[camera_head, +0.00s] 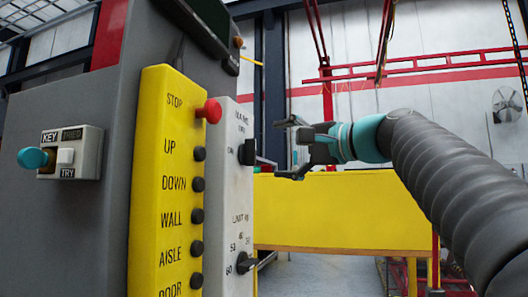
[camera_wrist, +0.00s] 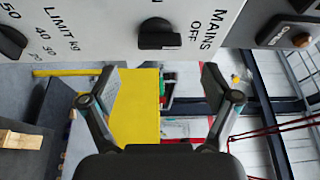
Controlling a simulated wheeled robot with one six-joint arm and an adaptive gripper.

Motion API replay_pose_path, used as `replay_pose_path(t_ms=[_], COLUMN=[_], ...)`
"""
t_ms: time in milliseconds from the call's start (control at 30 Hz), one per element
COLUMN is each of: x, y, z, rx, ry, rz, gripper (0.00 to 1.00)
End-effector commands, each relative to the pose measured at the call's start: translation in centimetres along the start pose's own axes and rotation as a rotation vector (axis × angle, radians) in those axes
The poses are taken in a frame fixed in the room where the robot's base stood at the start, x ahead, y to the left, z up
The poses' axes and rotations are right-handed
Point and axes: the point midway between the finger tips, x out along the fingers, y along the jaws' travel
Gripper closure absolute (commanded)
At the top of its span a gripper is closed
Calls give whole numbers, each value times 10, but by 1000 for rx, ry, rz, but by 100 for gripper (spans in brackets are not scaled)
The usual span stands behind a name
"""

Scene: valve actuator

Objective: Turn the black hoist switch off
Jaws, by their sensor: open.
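A black switch knob (camera_head: 247,152) sits on a white panel (camera_head: 236,195), below the word MAINS. It also shows in the wrist view as a black knob (camera_wrist: 160,35) with a raised grip bar, and the word OFF stands beside it. I cannot tell for certain which mark the knob points at. My gripper (camera_head: 288,149) is open and empty, to the right of the knob and apart from it. In the wrist view my gripper's fingers (camera_wrist: 160,78) are spread wide, with the knob ahead between them in line.
A yellow panel (camera_head: 165,210) with a red STOP button (camera_head: 209,111) and several black buttons stands left of the white panel. A second black knob (camera_head: 247,262) for LIMIT kg sits lower. A KEY/TRY switch box (camera_head: 75,153) is far left. A yellow barrier (camera_head: 340,215) stands behind my arm.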

Motion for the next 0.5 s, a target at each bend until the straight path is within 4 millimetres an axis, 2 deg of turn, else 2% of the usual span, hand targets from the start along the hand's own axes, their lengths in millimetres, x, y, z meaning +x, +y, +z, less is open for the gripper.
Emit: replay_pose_path(t_ms=[100, 200, 500], x=[-21, -33, -47], y=[0, 1, 0], z=[0, -1, 0], rx=[0, 1, 1], ry=[4, 3, 0], rz=[-1, 1, 0], gripper=[12, 12, 12])
